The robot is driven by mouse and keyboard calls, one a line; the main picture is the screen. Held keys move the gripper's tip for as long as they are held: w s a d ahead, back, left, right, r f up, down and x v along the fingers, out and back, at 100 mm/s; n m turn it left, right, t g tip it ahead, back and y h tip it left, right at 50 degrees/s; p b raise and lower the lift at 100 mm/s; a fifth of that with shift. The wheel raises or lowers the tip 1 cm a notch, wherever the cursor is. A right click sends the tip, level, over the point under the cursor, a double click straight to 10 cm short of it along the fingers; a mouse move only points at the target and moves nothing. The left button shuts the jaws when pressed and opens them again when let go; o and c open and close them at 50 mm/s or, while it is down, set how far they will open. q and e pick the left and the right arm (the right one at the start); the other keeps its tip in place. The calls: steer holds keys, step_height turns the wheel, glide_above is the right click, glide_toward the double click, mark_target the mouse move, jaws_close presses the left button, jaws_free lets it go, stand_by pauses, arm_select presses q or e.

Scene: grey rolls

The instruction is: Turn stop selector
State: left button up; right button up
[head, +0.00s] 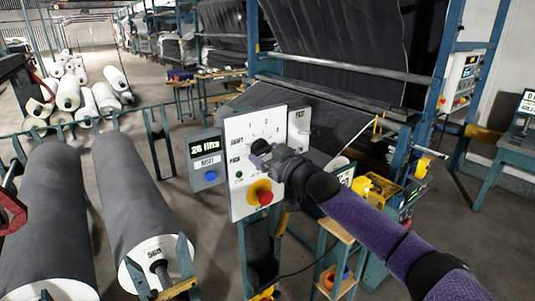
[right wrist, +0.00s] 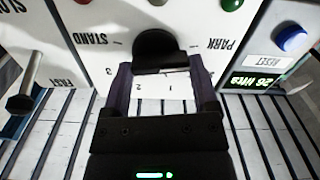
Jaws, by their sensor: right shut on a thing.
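The stop selector is a black knob (head: 259,146) on a white panel (head: 240,127) with numbered marks and the word PARK around it. In the right wrist view, upside down, the knob (right wrist: 158,46) stands at the end of my right gripper (right wrist: 164,80), with one finger on each side. My right gripper (head: 264,157) is shut on the knob in the head view and hides part of it. I cannot tell which mark the knob points at. My left gripper is not in view.
Below the knob is a red button (head: 265,198) on a yellow base. A counter box (head: 205,160) with a blue button stands left of the panel. A lever (right wrist: 26,88) is beside it in the wrist view. Large grey rolls (head: 140,195) lie at left.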

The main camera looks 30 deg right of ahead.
stand_by(0.4)
steer(key=o, duration=1.1)
steer(key=shift+s+f, duration=0.15)
steer(key=shift+s, duration=0.35)
steer(key=shift+s+d+b, duration=0.2)
steer(key=shift+s+b, duration=0.5)
steer(key=shift+s, duration=1.55)
steer(key=shift+s+d+b, duration=0.2)
steer(key=shift+s+b, duration=0.45)
steer(key=shift+s, duration=1.6)
